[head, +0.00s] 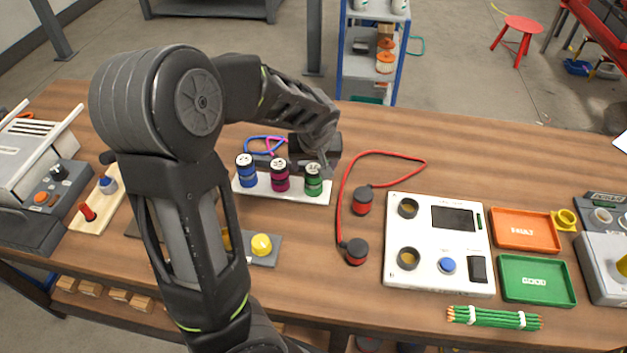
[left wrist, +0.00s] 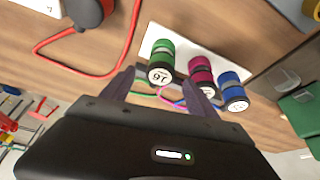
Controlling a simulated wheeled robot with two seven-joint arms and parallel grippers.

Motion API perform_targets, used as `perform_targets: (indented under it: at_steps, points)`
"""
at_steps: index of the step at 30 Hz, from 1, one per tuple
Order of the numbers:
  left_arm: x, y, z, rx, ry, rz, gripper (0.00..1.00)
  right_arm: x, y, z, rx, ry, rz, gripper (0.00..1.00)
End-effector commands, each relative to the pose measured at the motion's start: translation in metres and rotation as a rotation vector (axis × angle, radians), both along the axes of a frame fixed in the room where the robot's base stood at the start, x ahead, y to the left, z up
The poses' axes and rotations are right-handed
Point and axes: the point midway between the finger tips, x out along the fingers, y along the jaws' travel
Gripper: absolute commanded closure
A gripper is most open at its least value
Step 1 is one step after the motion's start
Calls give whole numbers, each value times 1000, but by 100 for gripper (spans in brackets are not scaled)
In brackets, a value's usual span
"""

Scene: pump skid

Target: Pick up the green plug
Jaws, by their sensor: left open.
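The green plug (head: 313,181) stands upright at the right end of a white holder strip (head: 258,187), beside a magenta plug (head: 280,175) and a blue plug (head: 247,172). My left gripper (head: 325,160) is open, just behind and above the green plug. In the left wrist view, its two fingers (left wrist: 160,92) are spread and point toward the plugs, with the green plug near the gap between them. Whether they touch it I cannot tell. My right gripper is not in view.
A red cable (head: 385,153) with two red-black connectors lies right of the holder. Further right are a white test panel (head: 438,275), an orange FAULT tray (head: 525,212) and a green GOOD tray (head: 538,298). A yellow knob (head: 262,245) stands in front of the holder.

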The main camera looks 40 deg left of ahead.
Motion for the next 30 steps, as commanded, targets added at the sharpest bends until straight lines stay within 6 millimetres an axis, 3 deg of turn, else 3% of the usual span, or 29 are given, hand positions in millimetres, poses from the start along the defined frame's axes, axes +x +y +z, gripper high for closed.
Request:
perform_targets:
  at_steps: [13, 30]
  points:
    - [13, 13, -45, 0, 3, 0, 32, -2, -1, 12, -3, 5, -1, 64]
    - [14, 14, -47, -1, 1, 0, 32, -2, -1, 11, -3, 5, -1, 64]
